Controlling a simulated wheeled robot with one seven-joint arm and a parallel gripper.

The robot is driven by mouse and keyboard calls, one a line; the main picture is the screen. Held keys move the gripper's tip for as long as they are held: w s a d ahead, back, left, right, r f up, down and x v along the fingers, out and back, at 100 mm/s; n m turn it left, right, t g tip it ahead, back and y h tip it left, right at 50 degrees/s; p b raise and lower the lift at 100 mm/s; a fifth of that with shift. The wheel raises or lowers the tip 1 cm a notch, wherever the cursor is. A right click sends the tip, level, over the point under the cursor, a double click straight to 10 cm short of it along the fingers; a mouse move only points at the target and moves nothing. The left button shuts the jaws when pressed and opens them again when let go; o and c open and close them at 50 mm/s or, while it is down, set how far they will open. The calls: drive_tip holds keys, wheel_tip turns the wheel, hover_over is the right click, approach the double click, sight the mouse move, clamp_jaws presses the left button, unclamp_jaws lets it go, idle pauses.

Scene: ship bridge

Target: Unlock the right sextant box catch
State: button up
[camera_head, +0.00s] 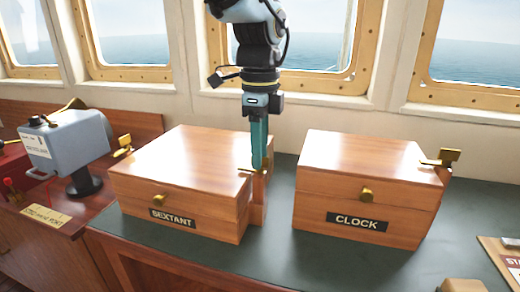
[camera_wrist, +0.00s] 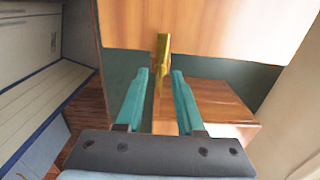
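The wooden sextant box (camera_head: 180,160) stands closed on the dark green counter, with a SEXTANT label and a brass knob on its front. Its right brass catch (camera_head: 250,169) is at the box's right side, partly hidden by my gripper (camera_head: 257,168). The catch also shows in the wrist view (camera_wrist: 162,50), upright and roughly midway between my fingertips (camera_wrist: 160,72). My teal fingers are open, one on each side, with visible gaps to the catch. The left catch (camera_head: 123,146) sticks out at the box's left side.
The wooden clock box (camera_head: 350,190) stands to the right, across a strip of bare counter, with its own brass catch (camera_head: 440,158) at its right. A grey instrument (camera_head: 65,145) stands at left. The windowed wall is close behind both boxes.

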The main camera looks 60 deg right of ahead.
drive_tip(key=shift+f, duration=0.2)
clamp_jaws()
idle(0.6)
